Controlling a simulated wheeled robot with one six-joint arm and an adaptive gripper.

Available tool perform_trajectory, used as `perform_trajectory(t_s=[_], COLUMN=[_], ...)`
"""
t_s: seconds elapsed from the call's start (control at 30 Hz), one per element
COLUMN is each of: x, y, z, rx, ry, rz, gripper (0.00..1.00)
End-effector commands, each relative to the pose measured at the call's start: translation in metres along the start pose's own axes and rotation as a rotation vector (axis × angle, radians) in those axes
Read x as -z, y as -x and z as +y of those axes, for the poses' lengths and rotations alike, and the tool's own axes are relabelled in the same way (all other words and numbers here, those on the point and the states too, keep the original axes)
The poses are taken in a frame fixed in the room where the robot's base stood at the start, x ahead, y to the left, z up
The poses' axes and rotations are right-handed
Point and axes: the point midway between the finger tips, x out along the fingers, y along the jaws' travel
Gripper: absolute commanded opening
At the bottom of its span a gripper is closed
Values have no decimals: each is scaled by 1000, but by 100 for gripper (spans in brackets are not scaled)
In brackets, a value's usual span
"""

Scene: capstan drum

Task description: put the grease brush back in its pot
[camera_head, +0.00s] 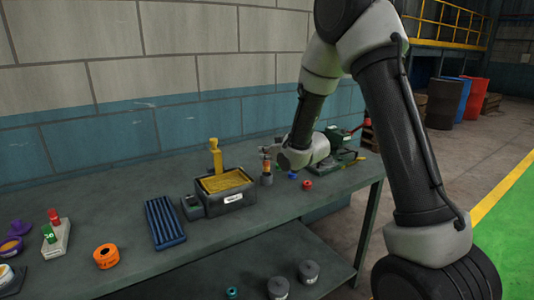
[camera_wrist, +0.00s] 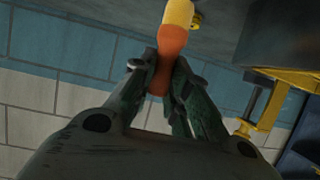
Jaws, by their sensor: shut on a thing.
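The brush handle (camera_wrist: 174,45), orange with a yellow end, is between the two fingers of my gripper (camera_wrist: 160,75) in the wrist view. The fingers are shut on its orange part, and its yellow end runs out of the top of the picture. In the head view my gripper (camera_head: 268,152) is over the bench, and the orange handle (camera_head: 266,166) shows just below it, roughly upright. A small dark grey cylinder, apparently the pot (camera_head: 267,180), stands directly under it. I cannot tell whether the brush's lower end is inside it or just above.
Right are a red ring (camera_head: 307,185) and a green machine (camera_head: 342,148). The wall stands close behind.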

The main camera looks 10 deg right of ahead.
Motion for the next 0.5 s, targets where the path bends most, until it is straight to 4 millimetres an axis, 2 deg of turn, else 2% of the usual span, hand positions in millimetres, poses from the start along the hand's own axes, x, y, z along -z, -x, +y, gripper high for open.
perform_trajectory(t_s=[0.5], x=[-9], y=[-4], z=[0], rx=[0], ry=[0], rz=[0], gripper=[0])
